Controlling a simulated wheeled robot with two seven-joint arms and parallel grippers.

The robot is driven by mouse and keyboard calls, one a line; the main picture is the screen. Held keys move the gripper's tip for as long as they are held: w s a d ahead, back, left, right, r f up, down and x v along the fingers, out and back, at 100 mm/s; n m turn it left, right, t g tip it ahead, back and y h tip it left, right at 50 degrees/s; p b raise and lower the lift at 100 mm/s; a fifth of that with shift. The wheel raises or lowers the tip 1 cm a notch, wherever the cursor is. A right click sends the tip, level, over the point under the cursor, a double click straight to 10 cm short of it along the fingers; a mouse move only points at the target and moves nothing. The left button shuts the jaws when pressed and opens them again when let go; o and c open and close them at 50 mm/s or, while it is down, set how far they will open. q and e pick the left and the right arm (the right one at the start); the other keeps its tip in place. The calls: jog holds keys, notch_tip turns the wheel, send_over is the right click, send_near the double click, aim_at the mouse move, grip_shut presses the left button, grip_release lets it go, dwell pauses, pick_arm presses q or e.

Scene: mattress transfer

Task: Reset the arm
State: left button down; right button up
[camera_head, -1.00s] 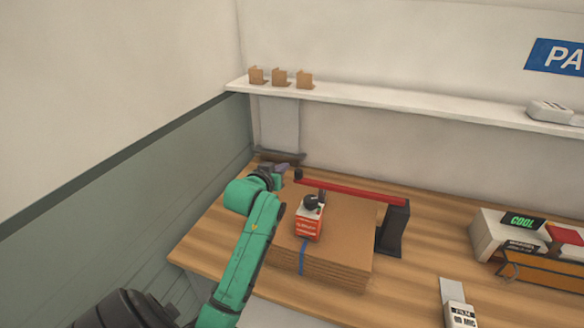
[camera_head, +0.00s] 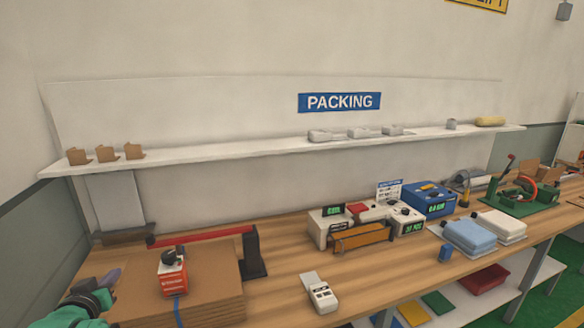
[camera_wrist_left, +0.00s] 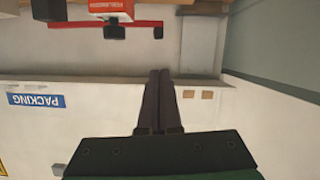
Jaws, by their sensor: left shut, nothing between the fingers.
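My left gripper (camera_head: 100,290) shows at the lower left edge in the head view, beside the cardboard stack and left of the red box. In the left wrist view its two dark fingers (camera_wrist_left: 159,100) lie together with nothing between them. My left arm is mostly out of the head view, with only a green part at the bottom left corner. My right gripper is in neither view.
A cardboard stack (camera_head: 212,288) with a red-and-white box (camera_head: 172,275) lies on the wooden bench (camera_head: 290,275) near a red bar (camera_head: 200,236). A handheld device (camera_head: 319,293), scales and bins stand to the right. A shelf (camera_head: 240,147) runs above.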

pick_arm(q)
jog(key=s+d+f+m+g+h, duration=0.25)
jog(key=s+d+f+g, duration=0.2)
jog(key=d+f, duration=0.45)
jog(key=s+d+f+m+g+h, duration=0.1)
jog(key=s+d+f+g, duration=0.15)
jog(key=s, duration=0.35)
jog(key=s+d+f+m+g, duration=0.1)
jog(key=s+d+f+m, duration=0.1)
jog(key=s+d+f, duration=0.3)
jog(key=s+d+f+m+g+h, duration=0.1)
jog(key=s+d+f+g, duration=0.1)
jog(key=s, duration=0.4)
jog(key=s+f+g+b, duration=0.1)
jog(key=s+f+b, duration=0.1)
jog(key=f, duration=1.1)
jog(key=s+f+g+b, duration=0.1)
jog(key=f+b, duration=0.1)
jog(key=f, duration=1.2)
jog(key=s+a+f+g+b, duration=0.1)
jog(key=s+a+f+b, duration=0.1)
jog(key=s+f, duration=1.5)
jog(key=shift+a+f+m, duration=0.15)
jog(key=shift+a+m, duration=0.05)
jog(key=shift+m, duration=0.15)
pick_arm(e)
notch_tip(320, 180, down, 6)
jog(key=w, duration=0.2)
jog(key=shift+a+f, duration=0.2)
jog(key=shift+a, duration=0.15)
